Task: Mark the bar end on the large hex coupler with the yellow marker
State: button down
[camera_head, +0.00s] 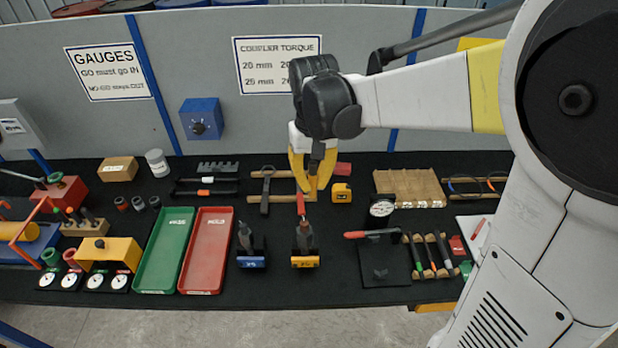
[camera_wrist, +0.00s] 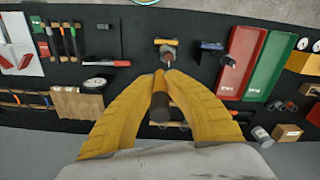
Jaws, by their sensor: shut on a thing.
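My gripper (camera_head: 308,185) has yellow fingers and hangs above the bench, just behind and above the yellow-based stand (camera_head: 305,262). In the wrist view, the gripper (camera_wrist: 165,74) is shut on a dark cylinder with an orange-brown band, the held marker (camera_wrist: 160,112). Its yellow colour is not clear. A grey coupler (camera_head: 305,236) stands upright in the yellow-based stand. A red piece (camera_head: 301,204) shows between it and the fingers; I cannot tell whether they touch. A second, slimmer coupler (camera_head: 245,236) stands in the blue-based stand (camera_head: 251,260). Which one is large hex is unclear.
Red (camera_head: 207,250) and green (camera_head: 163,250) trays lie to the left. A black plate (camera_head: 384,268) with a red-handled tool, a dial gauge (camera_head: 382,207) and a rack of markers (camera_head: 431,256) are to the right. A yellow tape measure (camera_head: 342,193) lies close beside my gripper.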

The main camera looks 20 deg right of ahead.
aim_at(312, 196)
jog(key=shift+f, duration=0.15)
dwell(0.4)
jog(key=shift+f+b, duration=2.75)
jog(key=shift+f, duration=0.65)
jog(key=shift+f+b, duration=0.8)
jog(key=shift+f, duration=0.2)
jog(key=shift+a, duration=0.1)
jog(key=shift+w+a, duration=0.15)
jog(key=shift+a, duration=0.8)
jog(key=shift+w+a, duration=0.15)
jog(key=shift+a, duration=0.8)
jog(key=d, duration=0.4)
jog(key=shift+s, duration=0.3)
jog(key=shift+r+p, duration=2.15)
jog(key=shift+r, duration=0.9)
